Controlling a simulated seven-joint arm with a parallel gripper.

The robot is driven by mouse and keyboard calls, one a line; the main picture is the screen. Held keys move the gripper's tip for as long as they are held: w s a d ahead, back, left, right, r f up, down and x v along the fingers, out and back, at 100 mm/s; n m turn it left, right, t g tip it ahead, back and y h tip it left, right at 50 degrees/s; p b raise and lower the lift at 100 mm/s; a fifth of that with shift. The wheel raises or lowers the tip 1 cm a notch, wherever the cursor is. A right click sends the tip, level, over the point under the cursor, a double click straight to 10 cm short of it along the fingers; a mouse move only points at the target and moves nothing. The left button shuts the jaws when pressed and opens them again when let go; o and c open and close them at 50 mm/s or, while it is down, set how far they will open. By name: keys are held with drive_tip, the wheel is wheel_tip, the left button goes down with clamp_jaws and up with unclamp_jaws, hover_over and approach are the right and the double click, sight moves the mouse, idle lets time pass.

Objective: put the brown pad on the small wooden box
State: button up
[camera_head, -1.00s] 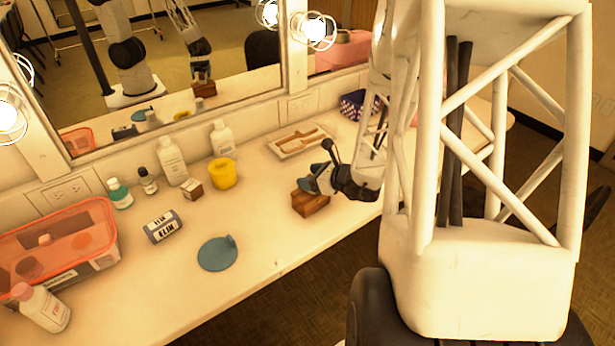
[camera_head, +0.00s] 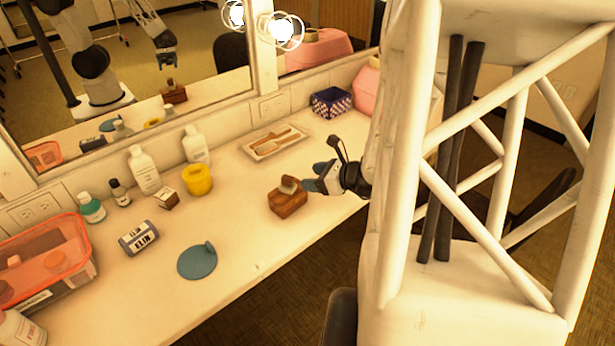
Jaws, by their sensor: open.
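The small wooden box (camera_head: 287,203) is reddish brown and stands on the white counter, near its front edge, right of the middle. A small grey-brown piece, which looks like the brown pad (camera_head: 290,185), is on top of the box and appears tilted; its exact contact is too small to tell. My gripper (camera_head: 314,178), with blue fingertips, is open just right of the box and pad. It appears apart from the pad.
A blue disc (camera_head: 197,261) lies on the counter at front left. A yellow cup (camera_head: 198,180), a small brown-sided carton (camera_head: 167,200) and a labelled pack (camera_head: 138,239) stand further left. A tray (camera_head: 276,142) lies behind the box. The mirror runs along the back.

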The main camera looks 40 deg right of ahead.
drive_tip(key=shift+s+d+r, duration=0.15)
drive_tip(key=shift+s, duration=0.15)
idle(0.9)
drive_tip(key=a+r+n+g+y, duration=0.1)
drive_tip(key=a+r+n+g, duration=0.3)
drive_tip(key=a+n, duration=0.4)
drive_tip(key=a+r+n+g+y, duration=0.1)
drive_tip(key=a+r+n+g, duration=0.5)
drive_tip(key=a, duration=0.5)
drive_tip(key=s+a+r+n+h, duration=0.7)
drive_tip(key=s+n, duration=0.5)
drive_tip(key=n, duration=0.5)
wheel_tip(320, 180, up, 3)
drive_tip(key=a, duration=0.2)
drive_tip(key=shift+s+a, duration=0.35)
drive_tip(key=shift+s, duration=0.05)
